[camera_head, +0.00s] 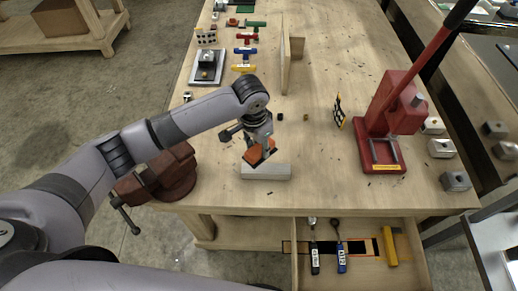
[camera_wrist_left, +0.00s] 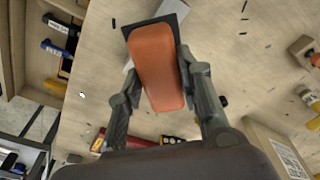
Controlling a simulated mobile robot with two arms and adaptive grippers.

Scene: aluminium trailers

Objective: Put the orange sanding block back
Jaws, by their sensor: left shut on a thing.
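The orange sanding block (camera_head: 259,152) is held in my left gripper (camera_head: 257,144), just above the near part of the workbench. In the left wrist view the sanding block (camera_wrist_left: 157,70) is orange with a dark plate at its far end, and the two fingers of my left gripper (camera_wrist_left: 160,84) close on its sides. In the head view the block looks tilted, directly above and behind a pale grey bar (camera_head: 266,172); I cannot tell whether they touch. My right gripper is not in view.
An open drawer (camera_head: 408,277) below the bench's front edge holds a black-handled tool (camera_head: 315,262), a blue-handled tool (camera_head: 341,262) and a yellow tool (camera_head: 390,247). A red vise (camera_head: 165,177) stands left, a red press (camera_head: 384,130) right. An upright board (camera_head: 286,60) stands farther back.

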